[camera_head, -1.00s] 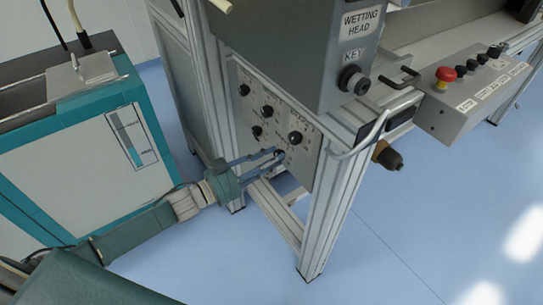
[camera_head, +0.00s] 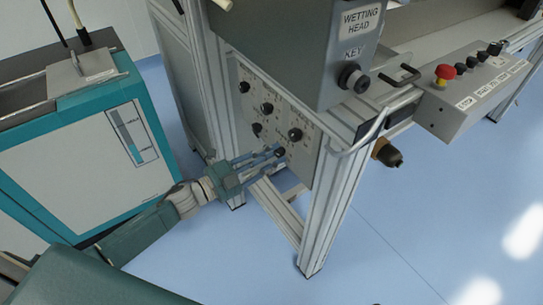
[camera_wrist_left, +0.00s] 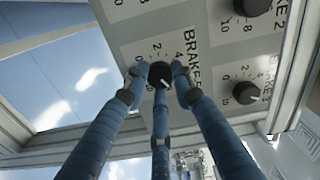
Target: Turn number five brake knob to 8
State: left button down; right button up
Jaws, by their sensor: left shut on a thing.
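The brake knob (camera_wrist_left: 160,74) is a small round black knob with a white pointer mark. In the wrist view the pointer mark faces the lower right. My left gripper (camera_wrist_left: 160,80) is shut on this knob, with its blue jointed fingers around it. In the head view the left gripper (camera_head: 277,156) reaches the lowest knob of the panel (camera_head: 308,157) from the left. My right gripper is not in view.
Other black knobs (camera_head: 295,134) sit close above on the panel, BRAKE 2 (camera_wrist_left: 257,6) among them. The aluminium frame leg (camera_head: 327,215) stands right of the gripper. A teal and white cabinet (camera_head: 85,165) is at left. Blue floor (camera_head: 400,240) is open at right.

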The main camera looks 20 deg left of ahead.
pick_arm(q)
jog(key=shift+f+m, duration=0.1)
jog(key=shift+m, duration=0.7)
jog(key=shift+m+b, duration=0.35)
jog(key=shift+m, duration=1.05)
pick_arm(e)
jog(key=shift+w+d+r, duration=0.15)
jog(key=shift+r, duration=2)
pick_arm(q)
jog(key=c, duration=1.4)
grip_release()
jog(key=shift+c, duration=0.2)
jog(key=shift+s, duration=0.1)
jog(key=v, duration=1.2)
